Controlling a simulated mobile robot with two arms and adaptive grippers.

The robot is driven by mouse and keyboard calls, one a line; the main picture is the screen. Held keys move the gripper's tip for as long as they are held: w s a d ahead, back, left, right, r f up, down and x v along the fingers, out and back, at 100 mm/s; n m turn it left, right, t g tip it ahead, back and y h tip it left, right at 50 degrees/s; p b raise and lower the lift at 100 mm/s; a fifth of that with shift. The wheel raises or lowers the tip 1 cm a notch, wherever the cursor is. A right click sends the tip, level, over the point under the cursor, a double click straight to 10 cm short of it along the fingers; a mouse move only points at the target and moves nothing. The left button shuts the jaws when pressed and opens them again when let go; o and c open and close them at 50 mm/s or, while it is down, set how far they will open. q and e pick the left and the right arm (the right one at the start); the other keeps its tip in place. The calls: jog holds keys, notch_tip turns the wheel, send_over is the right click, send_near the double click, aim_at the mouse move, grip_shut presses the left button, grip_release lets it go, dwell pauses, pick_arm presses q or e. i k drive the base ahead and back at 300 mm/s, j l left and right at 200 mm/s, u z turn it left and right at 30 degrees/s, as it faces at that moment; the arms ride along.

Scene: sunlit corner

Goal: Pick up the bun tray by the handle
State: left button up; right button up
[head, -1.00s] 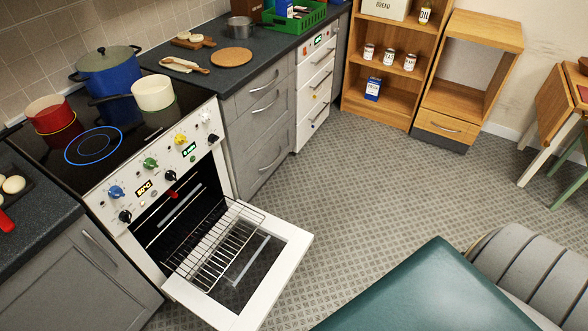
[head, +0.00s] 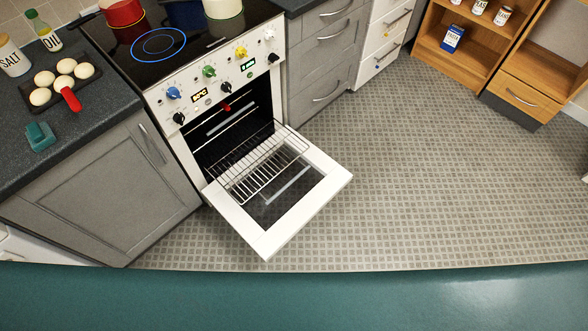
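The bun tray (head: 90,92) is a dark tray with several pale round buns on it. It lies on the dark counter at the left, beside the stove. Its red handle (head: 71,99) sticks out at the front edge of the tray, towards the counter's front. Neither of my grippers shows in the head view.
The white oven (head: 222,95) stands right of the counter (head: 118,101), its door (head: 325,187) hanging open with a wire rack (head: 262,165) pulled out. A teal block-like item (head: 40,137), a salt jar (head: 12,57) and an oil bottle (head: 43,32) are near the tray. Patterned floor (head: 420,170) lies clear at right.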

aim_at(60, 82)
jog(key=u, duration=1.45)
jog(key=j+z, duration=0.1)
jog(key=z, duration=0.35)
